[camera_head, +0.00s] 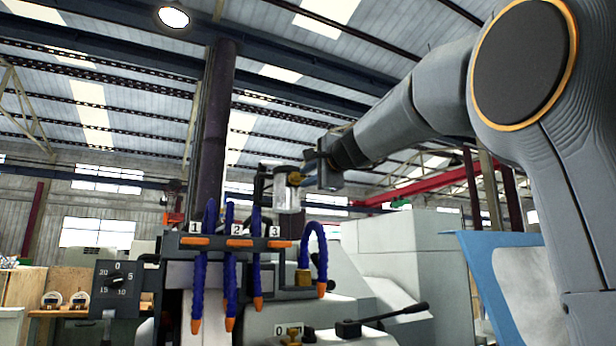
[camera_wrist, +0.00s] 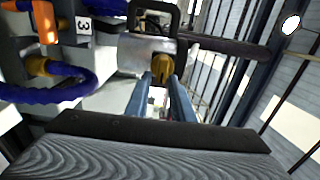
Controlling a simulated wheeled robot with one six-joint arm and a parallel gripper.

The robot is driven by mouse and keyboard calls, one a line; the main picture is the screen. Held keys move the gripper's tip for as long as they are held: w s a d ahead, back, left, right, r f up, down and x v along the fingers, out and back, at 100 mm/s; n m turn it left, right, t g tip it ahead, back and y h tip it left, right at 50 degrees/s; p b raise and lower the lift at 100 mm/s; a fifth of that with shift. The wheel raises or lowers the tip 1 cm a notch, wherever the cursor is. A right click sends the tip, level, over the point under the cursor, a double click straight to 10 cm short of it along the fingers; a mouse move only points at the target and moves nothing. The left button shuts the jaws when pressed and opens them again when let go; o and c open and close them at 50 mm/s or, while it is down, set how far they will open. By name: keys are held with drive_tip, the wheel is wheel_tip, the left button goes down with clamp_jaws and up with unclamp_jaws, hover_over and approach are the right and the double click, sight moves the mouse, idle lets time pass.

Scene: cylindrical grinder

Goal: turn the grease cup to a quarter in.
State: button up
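The grease cup (camera_head: 287,196) is a pale cylinder with a brass knob (camera_head: 296,178) on its side, held in a dark bracket above the machine. In the wrist view the cup's body (camera_wrist: 137,52) and brass knob (camera_wrist: 161,66) show straight ahead. My gripper (camera_head: 307,173) comes in from the right at the knob. In the wrist view my gripper (camera_wrist: 160,80) has its two blue fingers apart, with the tips close to either side of the knob. I see no clear grip on it. Any mark for a quarter in is too small to make out.
Blue coolant hoses (camera_head: 230,265) with orange tips hang from a rail with number plates 1, 2 and 3, below and left of the cup. A dial (camera_head: 118,280) stands at the left. A black lever (camera_head: 395,312) sits low. Open air lies above the cup.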

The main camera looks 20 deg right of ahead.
drive_tip(key=shift+o, duration=0.7)
drive_tip(key=s+d+b, duration=0.1)
drive_tip(key=s+b, duration=0.1)
drive_tip(key=s, duration=0.5)
drive_tip(key=shift+s+d, duration=0.25)
drive_tip(key=shift+s, duration=0.1)
